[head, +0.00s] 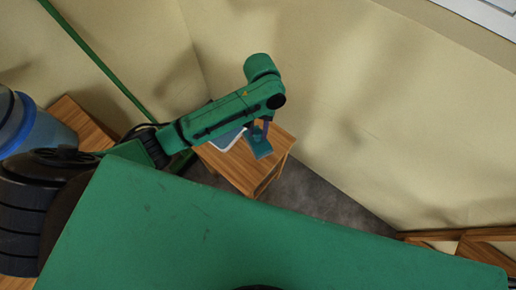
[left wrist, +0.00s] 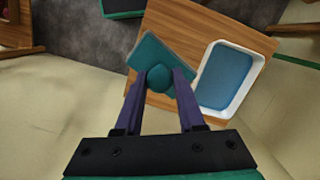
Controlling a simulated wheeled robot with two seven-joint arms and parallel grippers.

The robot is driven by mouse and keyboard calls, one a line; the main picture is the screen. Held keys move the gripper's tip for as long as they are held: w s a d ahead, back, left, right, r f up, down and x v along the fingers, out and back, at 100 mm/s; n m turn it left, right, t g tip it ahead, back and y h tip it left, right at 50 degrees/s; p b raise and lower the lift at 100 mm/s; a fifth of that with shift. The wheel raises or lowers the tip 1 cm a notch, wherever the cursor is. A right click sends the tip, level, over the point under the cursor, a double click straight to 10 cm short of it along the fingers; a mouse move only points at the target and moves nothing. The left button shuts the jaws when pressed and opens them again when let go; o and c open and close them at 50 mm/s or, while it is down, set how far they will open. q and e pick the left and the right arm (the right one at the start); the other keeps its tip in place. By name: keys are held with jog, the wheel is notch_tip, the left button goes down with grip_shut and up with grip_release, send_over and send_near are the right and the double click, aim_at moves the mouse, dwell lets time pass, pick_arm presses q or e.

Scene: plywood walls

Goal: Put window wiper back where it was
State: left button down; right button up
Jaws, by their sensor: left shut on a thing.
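The window wiper is a teal flat plate with a rounded knob. It shows in the head view (head: 260,146) below my left gripper (head: 262,127) and in the left wrist view (left wrist: 152,52). In the left wrist view my left gripper (left wrist: 158,84) has its two purple fingers shut on the knob. The wiper is over the edge of a small wooden table (left wrist: 195,22), beside a white tray with a blue inside (left wrist: 259,77). I cannot tell whether the wiper touches the table. In the head view my arm partly covers the tray (head: 226,141). My right gripper is not in view.
The wooden table (head: 240,172) stands in a corner between beige walls. A blue bucket (head: 36,132) is at the far left of the head view. Dark floor (head: 318,196) is open to the right of the table. Wooden furniture (head: 480,250) is at the lower right.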

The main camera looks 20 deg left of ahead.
aim_at(258, 146)
pick_arm(q)
notch_tip(258, 146, down, 12)
jog(key=shift+f+b, duration=0.1)
jog(key=shift+b, duration=0.5)
jog(key=c, duration=0.5)
grip_release()
jog(key=shift+r, duration=0.3)
jog(key=r, duration=0.3)
jog(key=w+r, duration=0.1)
jog(key=r, duration=0.3)
jog(key=r+p, duration=0.1)
jog(key=r, duration=0.3)
jog(key=shift+w+a+r, duration=0.1)
jog(key=shift+w+r, duration=0.15)
jog(key=shift+w, duration=0.15)
